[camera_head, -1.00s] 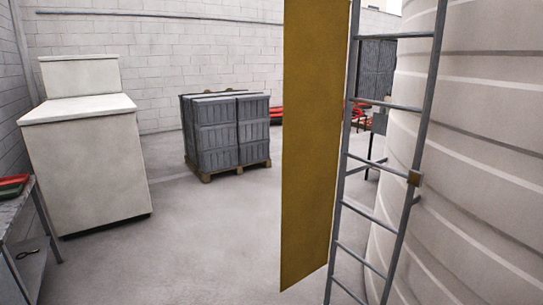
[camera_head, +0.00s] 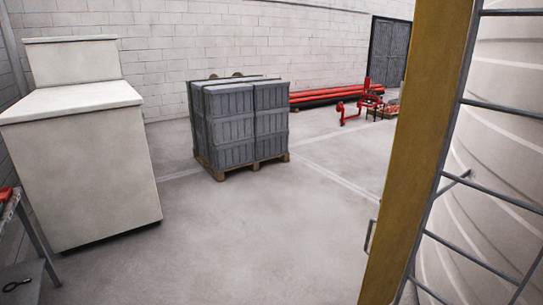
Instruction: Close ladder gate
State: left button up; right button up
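The ladder gate is a tall yellow-brown panel (camera_head: 418,150) at the right of the head view, seen at a steep angle. A small grey handle (camera_head: 369,236) stands out from its left side, low down. The panel runs along the left side of the grey metal ladder (camera_head: 490,192), which stands in front of a large ribbed pale tank (camera_head: 495,150). The lower end of the panel is cut off by the picture edge. Neither of my grippers is in view.
A pallet of grey crates (camera_head: 240,125) stands mid-floor. A white cabinet (camera_head: 85,165) is at the left, with a table edge (camera_head: 35,240) in front. Red pipes (camera_head: 325,95) and red pump parts (camera_head: 365,100) lie at the back. The floor between is clear.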

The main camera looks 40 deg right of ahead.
aim_at(440, 28)
jog(key=i+j+z, duration=0.1)
jog(key=i+z, duration=0.15)
jog(key=i, duration=0.15)
jog(key=i+j+z, duration=0.2)
jog(key=i, duration=0.2)
jog(key=i+j+z, duration=0.25)
jog(key=i, duration=0.15)
jog(key=i+j+z, duration=0.1)
jog(key=z, duration=0.3)
jog(key=j+z, duration=0.1)
jog(key=z, duration=0.25)
jog(key=i+j+z, duration=0.1)
jog(key=z, duration=0.3)
jog(key=j+z, duration=0.15)
jog(key=z, duration=0.25)
jog(key=j+z, duration=0.25)
jog(key=z, duration=0.15)
jog(key=j+z, duration=0.25)
jog(key=z, duration=0.15)
jog(key=k+j+z, duration=0.1)
jog(key=j+z, duration=0.15)
jog(key=z, duration=0.15)
